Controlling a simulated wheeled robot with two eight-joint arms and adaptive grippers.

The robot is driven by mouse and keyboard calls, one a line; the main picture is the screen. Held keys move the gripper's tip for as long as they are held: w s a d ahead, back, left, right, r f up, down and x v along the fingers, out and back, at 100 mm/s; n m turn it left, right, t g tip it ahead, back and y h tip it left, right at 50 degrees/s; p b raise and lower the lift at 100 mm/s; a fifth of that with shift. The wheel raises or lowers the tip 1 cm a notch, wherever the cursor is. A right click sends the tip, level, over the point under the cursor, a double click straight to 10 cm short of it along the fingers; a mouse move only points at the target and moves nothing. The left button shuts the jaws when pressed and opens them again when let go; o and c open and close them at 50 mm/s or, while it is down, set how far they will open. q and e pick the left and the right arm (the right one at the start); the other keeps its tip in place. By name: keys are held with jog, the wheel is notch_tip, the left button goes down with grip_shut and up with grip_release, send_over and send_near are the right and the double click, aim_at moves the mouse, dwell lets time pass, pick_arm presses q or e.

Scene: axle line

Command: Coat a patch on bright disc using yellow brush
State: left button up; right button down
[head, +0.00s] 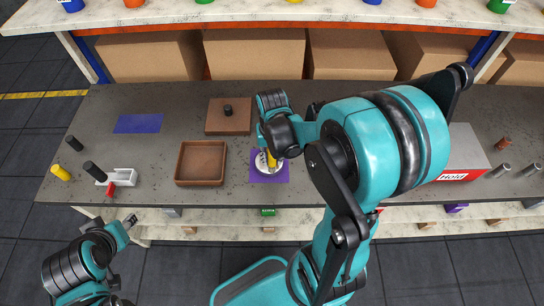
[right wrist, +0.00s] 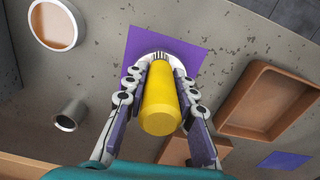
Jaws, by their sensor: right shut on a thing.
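The yellow brush (head: 272,160) is held in my right gripper (head: 268,150), over the purple mat (head: 270,178) near the middle of the table. In the right wrist view, my right gripper (right wrist: 160,90) is shut on the thick yellow handle of the brush (right wrist: 160,105). The bright disc (head: 262,168) lies on the purple mat (right wrist: 195,52) under the brush, mostly hidden by brush and fingers. I cannot tell whether the bristles touch it. My left arm is low at the left, off the table; its gripper (head: 130,221) shows too little to judge its jaws.
Left of the mat are a brown tray (head: 178,179) and a brown board with a black knob (head: 228,110). A white holder (head: 121,176), dark cylinders and a yellow cylinder (head: 61,173) stand far left. A box labelled Hold (head: 460,150) and metal cylinders (head: 502,169) are at the right.

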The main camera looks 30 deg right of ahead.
jog(key=shift+r+p, duration=2.2)
jog(key=shift+r, duration=0.7)
jog(key=shift+r+p, duration=1.2)
jog(key=shift+r, duration=0.4)
jog(key=shift+f, duration=0.1)
